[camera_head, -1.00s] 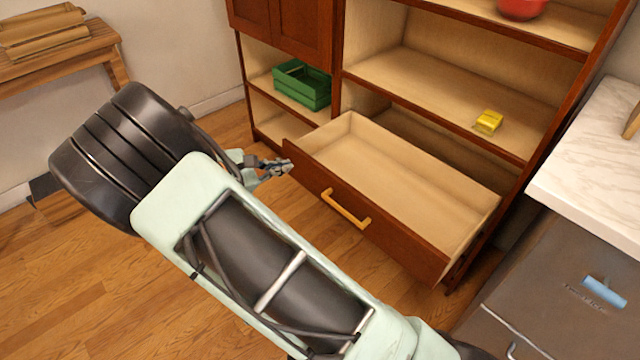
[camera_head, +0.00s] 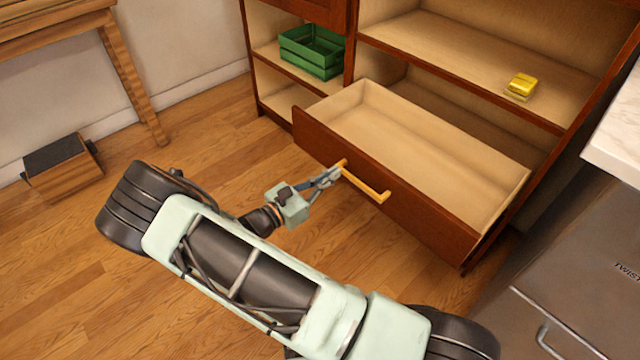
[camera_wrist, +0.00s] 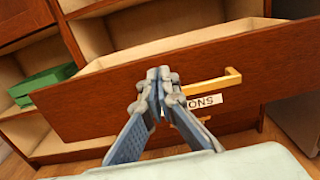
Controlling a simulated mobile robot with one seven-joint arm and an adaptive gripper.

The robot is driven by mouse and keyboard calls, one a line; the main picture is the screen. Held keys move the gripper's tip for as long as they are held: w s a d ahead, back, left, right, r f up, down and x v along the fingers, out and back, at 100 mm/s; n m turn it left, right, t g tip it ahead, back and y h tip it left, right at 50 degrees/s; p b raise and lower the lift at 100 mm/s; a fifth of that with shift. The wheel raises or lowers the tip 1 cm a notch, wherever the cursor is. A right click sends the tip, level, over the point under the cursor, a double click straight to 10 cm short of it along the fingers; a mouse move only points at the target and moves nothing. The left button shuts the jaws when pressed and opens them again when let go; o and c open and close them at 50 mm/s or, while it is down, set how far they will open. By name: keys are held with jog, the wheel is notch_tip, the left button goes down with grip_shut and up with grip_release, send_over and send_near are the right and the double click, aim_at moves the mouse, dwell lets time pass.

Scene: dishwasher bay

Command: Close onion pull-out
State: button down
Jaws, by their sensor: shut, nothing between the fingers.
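The pull-out is a wooden drawer (camera_head: 440,222) with a dark reddish-brown front and a pale, empty inside. It stands open, drawn out of the lower part of the cabinet. In the wrist view its front (camera_wrist: 110,95) carries a partly hidden label (camera_wrist: 208,101) ending in "ONS". A yellow bar handle (camera_head: 372,187) is fixed to the front, and it also shows in the wrist view (camera_wrist: 225,80). My gripper (camera_head: 335,172) is shut and empty, at the left end of the handle, close to the drawer front. I cannot tell whether its tips (camera_wrist: 158,75) touch the front.
A green crate (camera_head: 312,52) sits on a cabinet shelf at left. A yellow item (camera_head: 521,86) lies on the shelf above the drawer. A grey appliance (camera_head: 590,260) and pale counter (camera_head: 615,140) stand at right. The wooden floor before the drawer is open.

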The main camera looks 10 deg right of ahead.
aim_at(359, 155)
jog(key=b+x, duration=0.1)
jog(key=x, duration=0.6)
jog(key=shift+w+d+b, duration=0.2)
jog(key=shift+w+b, duration=0.05)
jog(key=shift+b, duration=0.15)
